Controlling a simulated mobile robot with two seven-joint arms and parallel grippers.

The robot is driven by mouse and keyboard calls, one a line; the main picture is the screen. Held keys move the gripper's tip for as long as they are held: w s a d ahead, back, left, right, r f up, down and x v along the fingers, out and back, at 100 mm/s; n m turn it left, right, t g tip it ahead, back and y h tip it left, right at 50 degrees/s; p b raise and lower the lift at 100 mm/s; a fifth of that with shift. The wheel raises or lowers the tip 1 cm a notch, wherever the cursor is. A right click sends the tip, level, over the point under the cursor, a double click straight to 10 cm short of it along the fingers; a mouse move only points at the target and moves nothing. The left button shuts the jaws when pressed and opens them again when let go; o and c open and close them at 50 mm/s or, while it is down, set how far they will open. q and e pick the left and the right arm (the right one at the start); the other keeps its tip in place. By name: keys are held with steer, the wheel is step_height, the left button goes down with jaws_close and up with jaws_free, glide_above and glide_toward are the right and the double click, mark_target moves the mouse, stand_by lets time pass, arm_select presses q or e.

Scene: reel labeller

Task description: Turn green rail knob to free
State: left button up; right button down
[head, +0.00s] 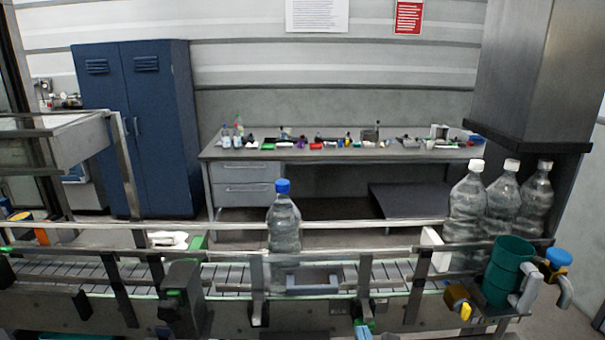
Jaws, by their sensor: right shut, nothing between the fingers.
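A small green patch (175,293) shows on the front of the conveyor, left of centre; it looks like the green rail knob, but it is too small and partly covered to tell its setting. A dark, blocky shape (185,285) stands right against it and looks like my right gripper, shut and empty; its outline merges with the dark machine. I cannot tell whether it touches the knob. My left gripper is not in view.
A blue-capped bottle (284,225) stands on the conveyor (228,280) between guide rails. Three white-capped bottles (502,200) stand at the right. A green cylinder (507,268) and a yellow knob (465,311) are at front right. A cluttered workbench (340,153) is behind.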

steer(key=shift+s+d+f, duration=0.15)
steer(key=shift+s, duration=0.9)
